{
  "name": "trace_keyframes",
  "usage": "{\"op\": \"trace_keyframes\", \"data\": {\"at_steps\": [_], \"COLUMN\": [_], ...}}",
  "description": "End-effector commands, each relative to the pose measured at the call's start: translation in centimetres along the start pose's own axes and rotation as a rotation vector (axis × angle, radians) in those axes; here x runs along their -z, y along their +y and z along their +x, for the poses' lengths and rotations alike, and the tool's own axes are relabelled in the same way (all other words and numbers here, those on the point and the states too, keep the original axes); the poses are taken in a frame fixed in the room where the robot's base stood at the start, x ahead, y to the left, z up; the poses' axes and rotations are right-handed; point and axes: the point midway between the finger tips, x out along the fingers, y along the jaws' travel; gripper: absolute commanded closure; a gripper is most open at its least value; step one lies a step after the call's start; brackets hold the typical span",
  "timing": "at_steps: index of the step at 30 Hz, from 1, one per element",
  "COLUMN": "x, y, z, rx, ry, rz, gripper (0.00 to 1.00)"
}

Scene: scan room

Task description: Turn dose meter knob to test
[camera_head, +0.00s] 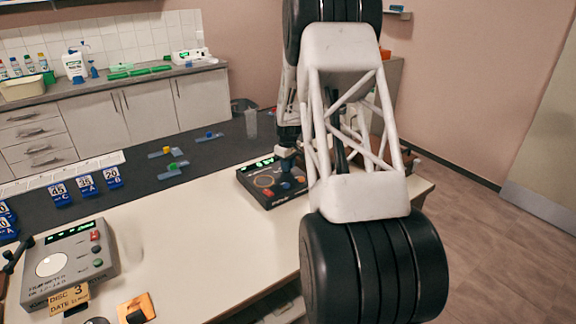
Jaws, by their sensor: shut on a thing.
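The dose meter, which I take to be the dark box (252,187) with a green lit display and an orange ring on its top face, stands on the white worktop near the picture's middle. My gripper (286,162) comes down onto its back right part, just right of the display. It is shut on what seems to be the knob, which is mostly hidden by the fingers. The knob's setting and its markings are too small to read.
A grey meter (70,262) with a round white plate stands at front left, beside a yellow date tag (68,299). A clear cup (251,124) stands behind the dose meter.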

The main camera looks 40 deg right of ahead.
Motion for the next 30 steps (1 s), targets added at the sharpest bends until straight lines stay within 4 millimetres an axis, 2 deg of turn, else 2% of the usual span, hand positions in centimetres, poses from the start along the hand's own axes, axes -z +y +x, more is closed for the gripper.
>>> {"op": "trace_keyframes", "data": {"at_steps": [30], "x": [0.31], "y": [-0.56], "z": [-0.10], "rx": [0.000], "ry": [0.002], "rz": [0.948], "gripper": [1.00]}}
